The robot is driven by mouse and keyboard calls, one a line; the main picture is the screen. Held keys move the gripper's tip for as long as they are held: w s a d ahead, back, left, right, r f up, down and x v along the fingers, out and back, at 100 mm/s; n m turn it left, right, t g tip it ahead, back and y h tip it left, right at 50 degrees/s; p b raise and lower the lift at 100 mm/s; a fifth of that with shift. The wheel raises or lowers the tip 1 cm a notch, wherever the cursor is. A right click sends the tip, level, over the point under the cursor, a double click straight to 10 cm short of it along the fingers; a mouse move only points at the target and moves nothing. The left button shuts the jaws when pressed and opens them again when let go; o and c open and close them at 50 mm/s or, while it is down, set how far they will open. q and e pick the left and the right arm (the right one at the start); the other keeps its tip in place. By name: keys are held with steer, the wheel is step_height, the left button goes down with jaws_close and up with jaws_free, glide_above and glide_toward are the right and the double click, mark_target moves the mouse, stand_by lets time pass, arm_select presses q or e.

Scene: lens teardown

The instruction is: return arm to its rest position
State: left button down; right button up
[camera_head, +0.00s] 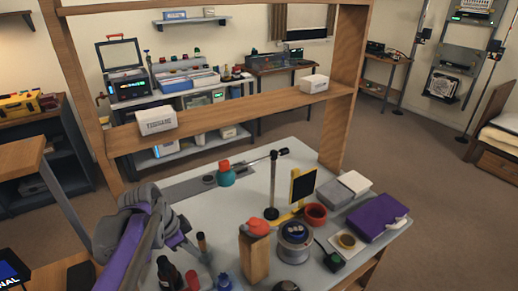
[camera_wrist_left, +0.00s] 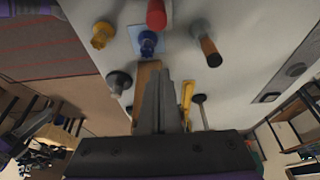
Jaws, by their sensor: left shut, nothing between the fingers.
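My left arm, grey and purple, comes in at the lower left of the head view. Its gripper (camera_head: 190,246) is over the left part of the worktable (camera_head: 235,200). In the left wrist view the two grey fingers (camera_wrist_left: 165,95) are together with nothing between them. They overlap a wooden block (camera_wrist_left: 146,78) in that view; I cannot tell the gap between them. My right gripper is not in view.
A wooden block (camera_head: 253,262), dark bottles (camera_head: 168,272) and a tool with a dark handle (camera_head: 202,243) crowd the near side. A metal stand (camera_head: 272,185), a yellow-framed panel (camera_head: 303,185) and a purple box (camera_head: 376,217) stand farther right. A wooden frame (camera_head: 230,112) rises behind.

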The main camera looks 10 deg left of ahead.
arm_select(q)
steer(key=s+d+f+n+t+y, duration=0.1)
steer(key=s+d+f+n, duration=0.1)
steer(key=s, duration=0.3)
steer(key=s+d+f+n+t+y+p, duration=0.1)
steer(key=s+d+f+n, duration=0.1)
steer(key=s+n, duration=0.2)
steer(key=s+d+f+n+t+y, duration=0.1)
steer(key=s+d+f+n, duration=0.1)
steer(key=s+n, duration=0.2)
steer(key=shift+s+d, duration=0.35)
steer(key=shift+s, duration=0.9)
steer(key=shift+a+f, duration=0.1)
